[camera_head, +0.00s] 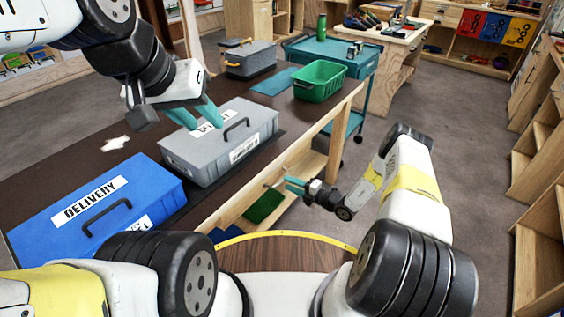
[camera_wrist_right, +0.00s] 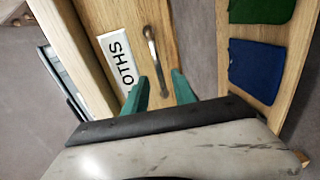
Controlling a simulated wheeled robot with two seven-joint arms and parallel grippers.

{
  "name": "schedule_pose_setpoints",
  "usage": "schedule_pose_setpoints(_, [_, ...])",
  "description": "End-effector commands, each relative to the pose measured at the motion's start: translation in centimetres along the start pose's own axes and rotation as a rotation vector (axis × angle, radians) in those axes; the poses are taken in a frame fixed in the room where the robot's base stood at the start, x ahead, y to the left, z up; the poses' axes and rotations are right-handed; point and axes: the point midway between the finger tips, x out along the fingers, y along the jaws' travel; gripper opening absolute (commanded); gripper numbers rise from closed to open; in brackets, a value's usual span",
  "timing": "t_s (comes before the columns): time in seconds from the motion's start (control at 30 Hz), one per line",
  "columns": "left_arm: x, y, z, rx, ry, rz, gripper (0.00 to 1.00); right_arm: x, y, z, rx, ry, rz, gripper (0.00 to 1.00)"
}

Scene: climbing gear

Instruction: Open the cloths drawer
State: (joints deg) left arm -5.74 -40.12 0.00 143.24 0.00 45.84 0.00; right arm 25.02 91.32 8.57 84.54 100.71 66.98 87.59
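In the right wrist view, the wooden drawer front (camera_wrist_right: 121,15) carries a white label (camera_wrist_right: 118,66) whose visible letters read "OTHS". A metal bar handle (camera_wrist_right: 151,45) is fixed beside the label. My right gripper (camera_wrist_right: 161,92) is open, with its teal fingers on either side of the handle's near end; contact is not clear. In the head view, my right gripper (camera_head: 290,184) is at the table's front side, by the drawer. My left gripper (camera_head: 199,117) has its teal fingers apart over the grey toolbox (camera_head: 190,152) and appears empty. How far the drawer is open cannot be told.
A blue delivery box (camera_head: 55,232) and a green basket (camera_head: 320,82) stand on the dark table (camera_head: 88,155). Green cloth (camera_wrist_right: 262,10) and blue cloth (camera_wrist_right: 256,68) lie on a wooden shelf below. A teal cart (camera_head: 360,65) stands behind.

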Motion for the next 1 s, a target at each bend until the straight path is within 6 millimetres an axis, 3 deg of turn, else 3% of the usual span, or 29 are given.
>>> schedule_pose_setpoints(0.1, [0.0,0.0,0.0,0.0,0.0,0.0,0.36,2.1,0.0,-0.1,-0.001,0.004,-0.001,0.32])
schedule_pose_setpoints(0.3, [0.0,0.0,0.0,0.0,0.0,0.0,0.36,4.2,-0.1,-0.1,-0.002,0.003,-0.002,0.32])
schedule_pose_setpoints(0.63, [0.0,0.0,0.0,0.0,0.0,0.0,0.36,4.7,0.0,-0.1,-0.001,0.002,-0.002,0.32])
schedule_pose_setpoints(0.8, [0.0,0.0,0.0,0.0,0.0,0.0,0.36,4.7,0.0,0.0,-0.002,0.002,-0.002,0.0])
schedule_pose_setpoints(1.0, [0.0,0.0,0.0,0.0,0.0,0.0,0.36,4.6,0.0,0.0,-0.002,0.002,-0.002,0.0])
